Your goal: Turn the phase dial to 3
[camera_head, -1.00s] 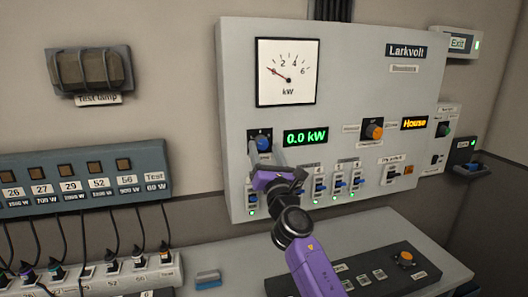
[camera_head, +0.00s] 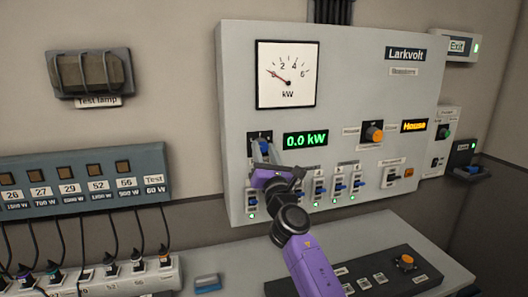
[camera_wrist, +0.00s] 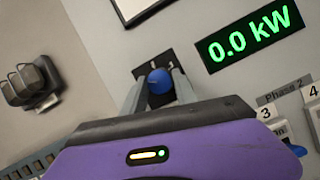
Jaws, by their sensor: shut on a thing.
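The blue phase dial (camera_wrist: 159,82) sits on a small black plate on the grey panel, left of the green 0.0 kW display (camera_head: 305,140). In the head view the dial (camera_head: 263,147) is partly hidden by my gripper (camera_head: 262,152). My gripper's two grey fingers stand on either side of the dial in the wrist view (camera_wrist: 158,87), shut on it. The wrist is rolled relative to the panel. The dial's numbers are too small or covered, so I cannot tell which one it points at.
Blue breaker switches (camera_head: 339,185) sit in a row below the dial, close to my wrist. An orange knob (camera_head: 374,134) is to the right. A desk with a black control box (camera_head: 407,262) is below.

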